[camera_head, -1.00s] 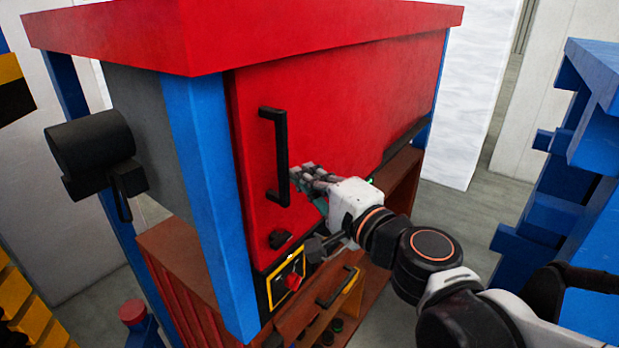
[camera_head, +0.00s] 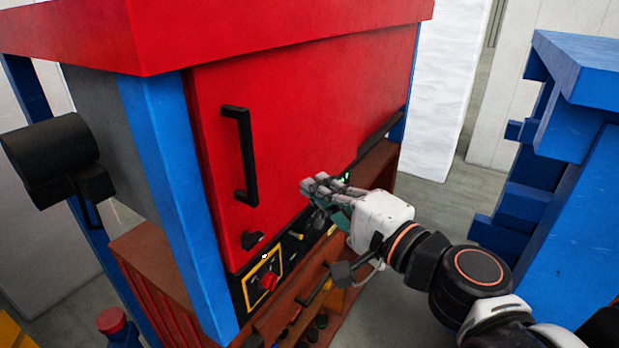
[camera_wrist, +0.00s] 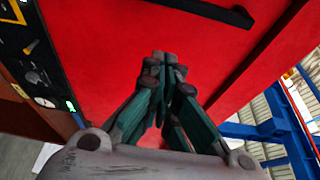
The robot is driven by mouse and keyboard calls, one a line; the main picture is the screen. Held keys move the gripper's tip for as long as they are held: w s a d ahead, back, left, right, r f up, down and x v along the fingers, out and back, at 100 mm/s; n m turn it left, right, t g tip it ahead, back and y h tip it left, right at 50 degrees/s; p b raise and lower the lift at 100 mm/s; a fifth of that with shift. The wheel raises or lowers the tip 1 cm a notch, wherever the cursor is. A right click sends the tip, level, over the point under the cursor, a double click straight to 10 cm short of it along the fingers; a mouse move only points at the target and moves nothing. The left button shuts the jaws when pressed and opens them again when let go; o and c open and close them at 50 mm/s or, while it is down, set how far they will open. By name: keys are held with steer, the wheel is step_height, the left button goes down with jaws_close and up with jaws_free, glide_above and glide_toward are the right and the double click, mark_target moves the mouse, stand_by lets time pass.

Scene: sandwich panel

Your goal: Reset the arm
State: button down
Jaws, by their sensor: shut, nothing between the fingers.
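My gripper (camera_head: 318,187) is shut and empty. In the head view it hangs in front of the red door (camera_head: 300,120) of the cabinet, to the right of the black door handle (camera_head: 240,155) and apart from it. My arm reaches in from the lower right. In the wrist view my gripper (camera_wrist: 165,60) has its green-and-grey fingers together at the tips, with the red door behind them. The black handle (camera_wrist: 215,12) crosses the top of that view.
Below the door is a control panel with a red knob in a yellow frame (camera_head: 264,278). A brown shelf with a handle (camera_head: 313,285) lies under it. A blue structure (camera_head: 555,170) stands at the right. Grey floor (camera_head: 430,215) shows between.

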steer(key=s+d+f+n+g+h+b, duration=0.1)
steer(key=s+f+n+g+h+b, duration=0.2)
steer(key=f+b, duration=0.75)
steer(key=s+d+f+n+g+b, duration=0.15)
steer(key=f+n+b, duration=0.35)
steer(key=f, duration=1)
steer(key=s+d+f+n+g+h+b, duration=0.1)
steer(key=d+f+h+b, duration=0.2)
steer(key=d+f+b, duration=0.2)
steer(key=s+d+f+n+g+h+b, duration=0.2)
steer(key=d+f+b, duration=0.3)
steer(key=f, duration=0.5)
steer(key=shift+s+d+f+h, duration=0.3)
steer(key=shift+d+h, duration=0.3)
steer(key=shift+h, duration=0.3)
